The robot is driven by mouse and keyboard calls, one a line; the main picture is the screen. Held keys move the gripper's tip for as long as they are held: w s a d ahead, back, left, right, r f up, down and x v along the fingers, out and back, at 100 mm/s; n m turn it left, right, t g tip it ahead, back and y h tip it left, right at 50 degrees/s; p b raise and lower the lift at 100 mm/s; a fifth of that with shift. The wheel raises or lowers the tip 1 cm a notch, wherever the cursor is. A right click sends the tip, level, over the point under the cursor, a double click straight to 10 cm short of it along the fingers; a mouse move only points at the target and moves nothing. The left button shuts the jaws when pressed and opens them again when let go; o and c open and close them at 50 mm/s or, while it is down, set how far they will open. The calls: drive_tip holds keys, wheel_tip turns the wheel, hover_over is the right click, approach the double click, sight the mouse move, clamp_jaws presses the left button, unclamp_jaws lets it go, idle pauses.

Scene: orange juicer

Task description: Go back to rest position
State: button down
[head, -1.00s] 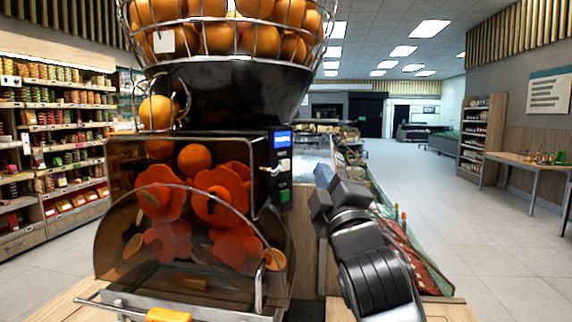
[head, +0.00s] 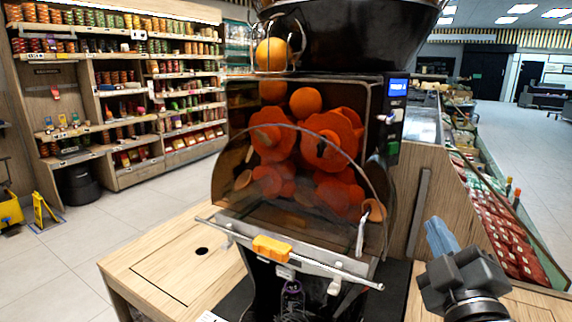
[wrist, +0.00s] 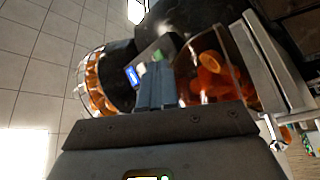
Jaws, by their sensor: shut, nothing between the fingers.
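The orange juicer (head: 300,150) stands on a wooden counter, with orange rollers behind its clear curved cover. An orange (head: 271,54) sits in the feed at its top left. My gripper (head: 438,232) is at the lower right in the head view, to the right of the juicer and apart from it, pointing up and left. It is shut and empty. In the wrist view the gripper fingers (wrist: 156,86) are together, with the juicer (wrist: 208,75) and its wire basket of oranges (wrist: 92,80) beyond.
The juicer's front bar (head: 290,255) with a yellow tap handle (head: 272,248) sticks out toward me. The wooden counter (head: 170,262) is clear to the left. Stocked shelves (head: 120,90) stand at the back left. A produce display (head: 500,215) lies behind my gripper.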

drive_tip(key=s+a+f+m+g+y, duration=0.1)
drive_tip(key=s+f+m+g, duration=0.1)
drive_tip(key=s+f, duration=0.65)
drive_tip(key=s+a+f+m+g+y, duration=0.1)
drive_tip(key=s+f+m, duration=0.35)
drive_tip(key=s, duration=0.75)
drive_tip(key=s+f+m+g, duration=0.2)
drive_tip(key=s+m+g, duration=0.1)
drive_tip(key=s, duration=1.7)
drive_tip(key=shift+s+m, duration=0.3)
drive_tip(key=shift+m, duration=0.05)
drive_tip(key=shift+w+a+f, duration=0.1)
